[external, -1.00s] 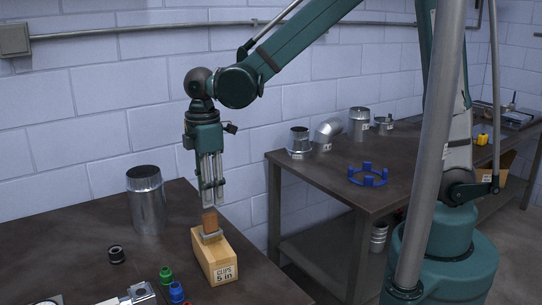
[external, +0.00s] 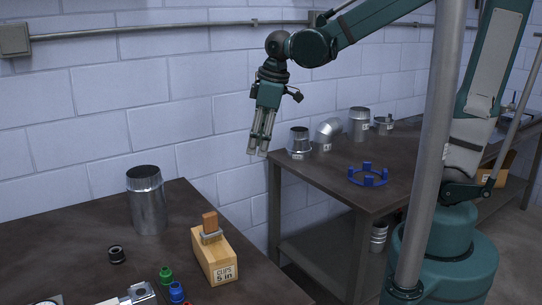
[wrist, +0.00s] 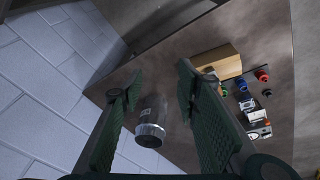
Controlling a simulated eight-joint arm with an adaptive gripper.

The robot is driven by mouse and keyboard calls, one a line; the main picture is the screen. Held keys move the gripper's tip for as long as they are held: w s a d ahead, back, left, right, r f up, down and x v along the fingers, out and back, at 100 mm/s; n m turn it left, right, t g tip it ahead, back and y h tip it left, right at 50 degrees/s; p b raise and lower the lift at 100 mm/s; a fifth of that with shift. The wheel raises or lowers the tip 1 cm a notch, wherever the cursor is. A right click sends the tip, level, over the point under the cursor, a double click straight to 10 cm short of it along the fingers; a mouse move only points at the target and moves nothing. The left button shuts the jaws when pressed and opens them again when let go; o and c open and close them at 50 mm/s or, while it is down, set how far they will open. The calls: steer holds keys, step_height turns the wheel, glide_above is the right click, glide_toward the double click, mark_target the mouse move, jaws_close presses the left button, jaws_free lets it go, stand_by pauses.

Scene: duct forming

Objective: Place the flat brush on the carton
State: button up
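The flat brush (external: 210,225), with a brown wooden handle and a metal ferrule, stands on top of the carton (external: 214,258), a tan box labelled "CLIPS 5 in" on the left table. The brush appears to rest on the carton's top, towards its far end. The carton also shows in the wrist view (wrist: 222,62), with a part of the brush (wrist: 209,71) at its edge. My gripper (external: 257,153) is in the air above and to the right of the carton, apart from it. In the wrist view its fingers are spread with nothing between them.
A metal duct cylinder (external: 147,200) stands behind the carton. A black ring (external: 116,254), green fitting (external: 166,274) and blue fitting (external: 176,291) lie on the left table. The right table (external: 330,186) holds several metal duct parts and a blue ring (external: 367,176). A gap separates the tables.

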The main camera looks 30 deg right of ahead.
steer(key=s+d+r+m+t, duration=0.1)
steer(key=s+d+m, duration=0.1)
steer(key=d, duration=0.6)
steer(key=s+d+r+m+t+h, duration=0.1)
steer(key=s+d+r+m+t, duration=0.1)
steer(key=d+m, duration=0.3)
steer(key=s+d+r+m+t, duration=0.1)
steer(key=s+d+m, duration=0.2)
steer(key=d, duration=1)
steer(key=shift+s+d+r+m+t, duration=0.15)
steer(key=shift+d+m+t, duration=0.05)
steer(key=shift+m+t, duration=0.25)
